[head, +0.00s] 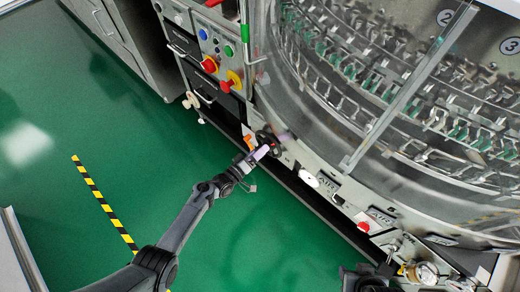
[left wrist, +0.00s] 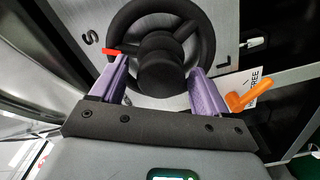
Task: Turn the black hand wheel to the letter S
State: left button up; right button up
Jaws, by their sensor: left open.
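The black hand wheel (left wrist: 160,45) fills the upper middle of the left wrist view, with a round hub in front. It also shows small in the head view (head: 269,143), on the washer's lower front. A red pointer (left wrist: 121,51) at the wheel's left has its tip close to the letter S (left wrist: 90,38).
An orange lever (left wrist: 248,94) by a FREE label is right of the right finger. The washer's clear curved cover (head: 350,90) rises behind the wheel. A button panel (head: 215,50) stands up and left. The green floor (head: 110,140) is open on the left.

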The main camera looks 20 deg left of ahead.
pick_arm(q)
jog(key=p+v, duration=0.4)
jog(key=v, duration=0.6)
jog(key=shift+a, duration=0.1)
